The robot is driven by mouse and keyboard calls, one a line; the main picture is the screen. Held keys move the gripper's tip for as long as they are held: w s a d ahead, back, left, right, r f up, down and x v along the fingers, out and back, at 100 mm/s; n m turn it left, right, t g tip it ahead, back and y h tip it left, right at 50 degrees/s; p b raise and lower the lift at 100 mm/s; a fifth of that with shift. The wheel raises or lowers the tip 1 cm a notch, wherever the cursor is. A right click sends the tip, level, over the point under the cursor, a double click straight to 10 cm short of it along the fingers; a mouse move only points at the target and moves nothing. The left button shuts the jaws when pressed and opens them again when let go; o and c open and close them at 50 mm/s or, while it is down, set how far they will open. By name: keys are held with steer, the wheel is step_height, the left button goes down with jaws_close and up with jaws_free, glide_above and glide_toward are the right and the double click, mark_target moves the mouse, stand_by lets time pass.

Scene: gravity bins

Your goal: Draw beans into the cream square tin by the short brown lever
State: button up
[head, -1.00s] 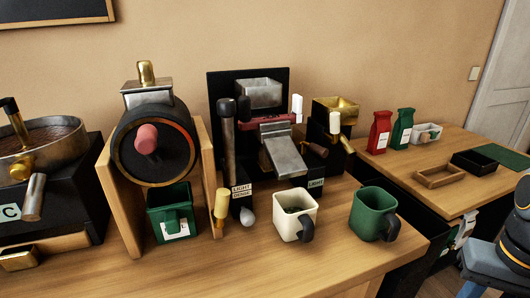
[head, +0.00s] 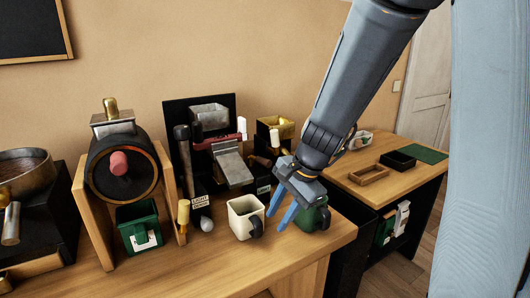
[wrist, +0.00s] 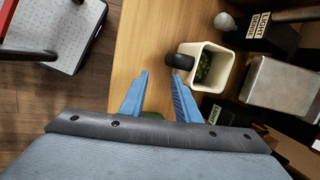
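The cream square tin (head: 245,218) stands upright on the wooden counter, in front of the machine with the metal chute (head: 232,167). The wrist view shows the tin (wrist: 188,62) from above, with dark greenish beans inside and its black handle toward my gripper. My gripper (head: 279,222) is open and empty, just right of the tin's handle and apart from it. Its blue fingers also show in the wrist view (wrist: 159,75). A short brown lever (head: 262,161) sticks out right of the chute, partly hidden behind other parts. A taller dark lever (head: 184,152) stands left of the chute.
A green mug (head: 318,219) stands right behind my gripper, partly hidden by it. A yellow-handled knob (head: 183,212) and a drum roaster with a green tin (head: 137,236) are at left. The counter's front is clear. A side table holds trays (head: 369,175).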

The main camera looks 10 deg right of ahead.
steer(key=w+d+r+m+t+y+p, duration=0.1)
steer(key=w+d+r+m+t+p, duration=0.1)
steer(key=w+r+m, duration=0.45)
steer(key=m+t+p, duration=0.2)
steer(key=m+t, duration=0.1)
steer(key=m, duration=0.6)
glide_toward(267, 160)
steer(key=w+f, duration=0.1)
steer(key=f, duration=0.1)
steer(key=x, duration=0.7)
steer(key=shift+w+a+r+p, duration=0.15)
steer(key=shift+a+p, duration=0.15)
steer(key=shift+p, duration=0.1)
steer(key=shift+c, duration=0.4)
jaws_close()
